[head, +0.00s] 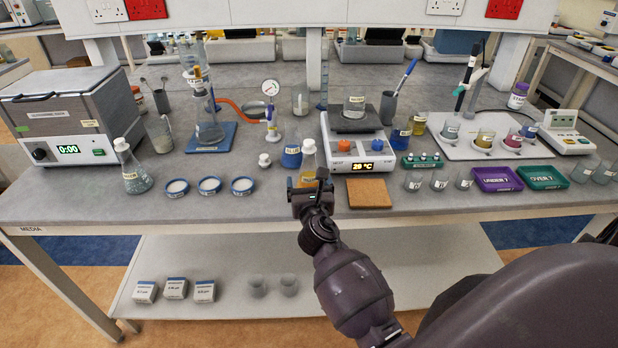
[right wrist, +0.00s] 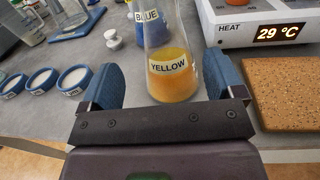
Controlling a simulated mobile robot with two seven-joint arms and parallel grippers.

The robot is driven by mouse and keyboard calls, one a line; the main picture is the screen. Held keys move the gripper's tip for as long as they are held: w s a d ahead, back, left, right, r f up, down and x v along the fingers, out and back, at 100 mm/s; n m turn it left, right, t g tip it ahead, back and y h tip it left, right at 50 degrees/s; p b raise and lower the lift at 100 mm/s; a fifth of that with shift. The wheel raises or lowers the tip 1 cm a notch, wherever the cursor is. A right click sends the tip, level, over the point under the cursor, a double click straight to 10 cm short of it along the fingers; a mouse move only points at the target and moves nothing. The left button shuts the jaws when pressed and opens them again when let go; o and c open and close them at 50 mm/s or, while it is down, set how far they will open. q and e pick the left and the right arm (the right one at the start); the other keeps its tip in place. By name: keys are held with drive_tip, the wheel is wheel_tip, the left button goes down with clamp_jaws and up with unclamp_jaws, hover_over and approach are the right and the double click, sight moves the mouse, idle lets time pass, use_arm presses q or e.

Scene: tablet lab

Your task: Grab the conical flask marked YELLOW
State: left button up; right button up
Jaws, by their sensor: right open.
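The conical flask marked YELLOW (right wrist: 172,78) holds yellow-orange liquid and stands upright on the bench, left of the hotplate. In the head view its upper part (head: 308,160) shows just behind my right gripper (head: 310,186), which hides some of it. In the right wrist view my right gripper (right wrist: 165,92) is open, with one blue finger on each side of the flask. The flask stands between or just beyond the fingertips; I cannot tell if either finger touches it. My left gripper is not in view.
A flask marked BLUE (head: 291,152) stands close behind, to the left. The hotplate (head: 358,158) reading 29 °C and a cork mat (head: 368,193) are to the right. Three round dishes (head: 209,186) and a white stopper (head: 264,160) lie to the left.

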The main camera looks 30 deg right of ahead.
sight(310, 175)
drive_tip(key=shift+d+x, duration=0.15)
drive_tip(key=shift+x, duration=1.15)
drive_tip(key=shift+d+x, duration=0.15)
drive_tip(key=shift+x, duration=1.15)
drive_tip(key=shift+s+r, duration=0.15)
drive_tip(key=shift+r, duration=0.05)
drive_tip(key=shift+c, duration=0.3)
drive_tip(key=c, duration=1.1)
